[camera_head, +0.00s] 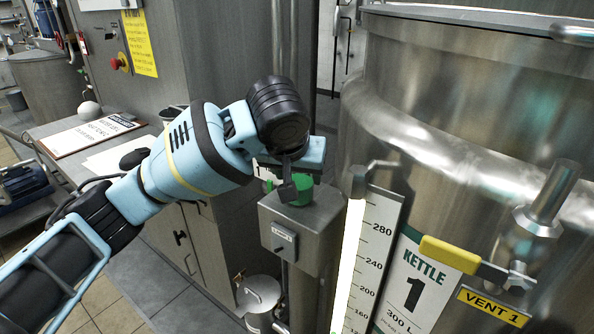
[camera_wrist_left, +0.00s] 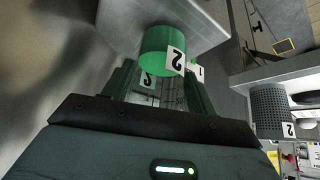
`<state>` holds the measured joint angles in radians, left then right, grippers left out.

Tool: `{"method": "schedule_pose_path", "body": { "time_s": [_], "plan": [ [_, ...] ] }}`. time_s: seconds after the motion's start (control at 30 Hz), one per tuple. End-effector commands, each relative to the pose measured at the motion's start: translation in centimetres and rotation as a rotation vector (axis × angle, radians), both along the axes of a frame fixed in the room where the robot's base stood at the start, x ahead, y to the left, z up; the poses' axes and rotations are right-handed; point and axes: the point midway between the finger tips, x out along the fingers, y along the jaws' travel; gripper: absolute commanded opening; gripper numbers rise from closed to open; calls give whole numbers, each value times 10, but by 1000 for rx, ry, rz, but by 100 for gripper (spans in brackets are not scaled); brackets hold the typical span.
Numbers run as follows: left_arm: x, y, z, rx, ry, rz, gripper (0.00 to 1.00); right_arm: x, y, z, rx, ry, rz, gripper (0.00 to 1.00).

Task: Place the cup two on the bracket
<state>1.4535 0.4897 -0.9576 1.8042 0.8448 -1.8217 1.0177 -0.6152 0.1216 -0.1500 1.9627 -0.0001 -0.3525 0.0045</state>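The green cup two (camera_wrist_left: 155,50), with a white label reading 2, sits between the fingertips of my left gripper (camera_wrist_left: 160,75) in the left wrist view. The fingers flank it closely; I cannot tell whether they press on it. In the head view my left gripper (camera_head: 290,180) is above a grey metal box on a post (camera_head: 300,232), and the green cup (camera_head: 303,195) shows at the box's top, partly hidden by a dark finger. Whether the cup rests there is not clear. No part is clearly identifiable as the bracket. My right gripper is out of view.
A large steel kettle (camera_head: 450,120) with a level scale (camera_head: 372,250) and a yellow-handled valve (camera_head: 450,254) stands close on the right. A bench with a clipboard (camera_head: 85,135) is on the left. A dark perforated cylinder labelled 2 (camera_wrist_left: 270,108) is at right in the wrist view.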

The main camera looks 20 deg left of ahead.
Motion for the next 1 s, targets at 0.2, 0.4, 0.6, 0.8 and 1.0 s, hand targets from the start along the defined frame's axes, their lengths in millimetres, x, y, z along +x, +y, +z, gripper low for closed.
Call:
{"method": "schedule_pose_path", "body": {
  "time_s": [0.2,0.4,0.6,0.8,1.0],
  "plan": [
    [0,0,0,0,1,0,75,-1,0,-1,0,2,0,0],
    [0,0,0,0,1,0,75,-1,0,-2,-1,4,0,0],
    [-7,-1,15,-1,-3,-2,75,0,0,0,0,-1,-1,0],
    [-29,-2,53,-2,-10,-2,75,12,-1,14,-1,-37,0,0],
    [-51,-3,85,0,-9,-3,75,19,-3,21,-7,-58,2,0]
  ]
}}
